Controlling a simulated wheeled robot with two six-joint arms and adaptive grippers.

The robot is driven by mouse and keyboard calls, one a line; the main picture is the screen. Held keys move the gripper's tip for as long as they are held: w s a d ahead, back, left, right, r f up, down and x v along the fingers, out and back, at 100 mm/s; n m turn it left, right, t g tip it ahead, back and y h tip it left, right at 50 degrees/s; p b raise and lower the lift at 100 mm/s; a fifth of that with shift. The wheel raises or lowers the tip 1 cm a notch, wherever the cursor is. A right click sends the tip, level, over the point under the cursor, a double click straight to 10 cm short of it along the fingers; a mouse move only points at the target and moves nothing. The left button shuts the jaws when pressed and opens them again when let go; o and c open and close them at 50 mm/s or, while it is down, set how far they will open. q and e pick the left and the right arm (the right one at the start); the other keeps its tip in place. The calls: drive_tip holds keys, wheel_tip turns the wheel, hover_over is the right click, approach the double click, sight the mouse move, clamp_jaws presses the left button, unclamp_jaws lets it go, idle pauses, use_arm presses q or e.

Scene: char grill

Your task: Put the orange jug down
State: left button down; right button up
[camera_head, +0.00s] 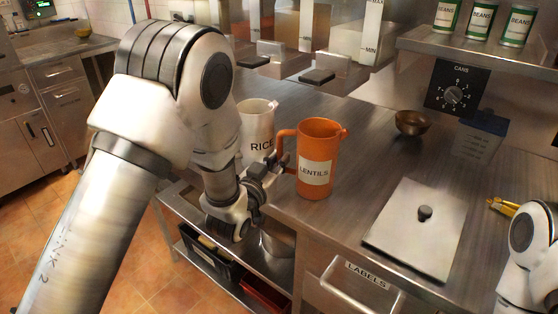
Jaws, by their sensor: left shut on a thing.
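The orange jug (318,150), with a white "LENTILS" label, is upright at the front left part of the steel counter (365,160). Its handle points left. My left gripper (279,163) is at the handle side and shut on the jug; the fingertips are small and partly hidden by the wrist. I cannot tell whether the jug's base touches the counter. A white jug marked "RICE" (256,122) stands just behind and left of it, partly hidden by my left arm.
A steel lid with a knob (420,240) lies on the counter at right. A small bowl (411,123) and a blue-lidded container (478,140) stand at the back right. Dispensers (360,42) hang above the back. Bare counter lies between the orange jug and the bowl.

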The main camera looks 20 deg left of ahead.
use_arm(q)
drive_tip(key=shift+s, duration=0.1)
drive_tip(key=shift+f, duration=0.15)
drive_tip(key=c, duration=1.2)
unclamp_jaws()
drive_tip(key=shift+o, duration=0.2)
drive_tip(key=shift+r, duration=0.2)
